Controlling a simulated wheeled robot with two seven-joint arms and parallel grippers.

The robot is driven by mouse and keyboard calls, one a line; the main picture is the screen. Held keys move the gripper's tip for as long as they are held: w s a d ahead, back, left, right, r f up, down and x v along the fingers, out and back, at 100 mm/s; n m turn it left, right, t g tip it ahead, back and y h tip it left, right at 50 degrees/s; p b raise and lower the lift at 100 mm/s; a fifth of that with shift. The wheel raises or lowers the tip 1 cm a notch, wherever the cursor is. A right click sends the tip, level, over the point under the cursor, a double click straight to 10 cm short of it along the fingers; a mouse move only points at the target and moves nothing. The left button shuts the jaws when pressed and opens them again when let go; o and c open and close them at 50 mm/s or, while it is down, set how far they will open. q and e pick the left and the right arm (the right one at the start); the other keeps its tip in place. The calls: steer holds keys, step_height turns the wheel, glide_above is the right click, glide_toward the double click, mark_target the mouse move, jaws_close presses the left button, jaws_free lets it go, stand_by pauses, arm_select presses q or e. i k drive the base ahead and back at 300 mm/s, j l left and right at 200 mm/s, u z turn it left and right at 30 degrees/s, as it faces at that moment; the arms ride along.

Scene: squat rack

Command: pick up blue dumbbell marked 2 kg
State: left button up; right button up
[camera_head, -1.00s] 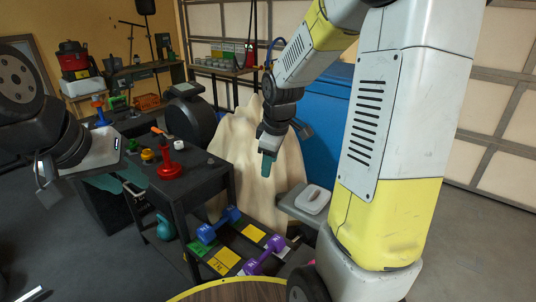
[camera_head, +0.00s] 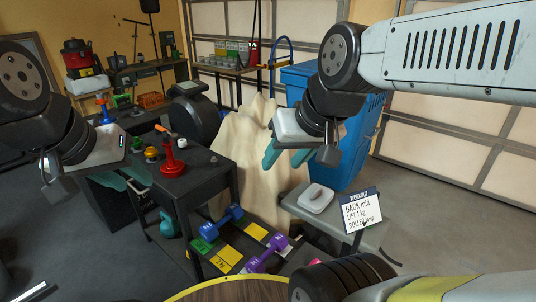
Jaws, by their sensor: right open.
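A blue dumbbell (camera_head: 222,224) lies on the low rack between the black stand and a purple dumbbell (camera_head: 265,256). Its weight marking is too small to read. My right gripper (camera_head: 300,156) is open and empty, high above and to the right of the blue dumbbell, in front of the beige draped shape. My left gripper (camera_head: 95,185) is at the left, over the black stand's far side; its fingers are partly hidden and I cannot tell how far apart they are.
The black stand (camera_head: 190,180) holds red, yellow and blue items left of the dumbbells. A teal kettlebell (camera_head: 168,225) is below it. A grey bench (camera_head: 290,204) with a white object and a sign (camera_head: 361,210) stands right. A round wooden top (camera_head: 235,292) is in front.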

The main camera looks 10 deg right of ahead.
mark_target(209, 232)
steer(key=i+j, duration=0.7)
steer(key=j, duration=0.15)
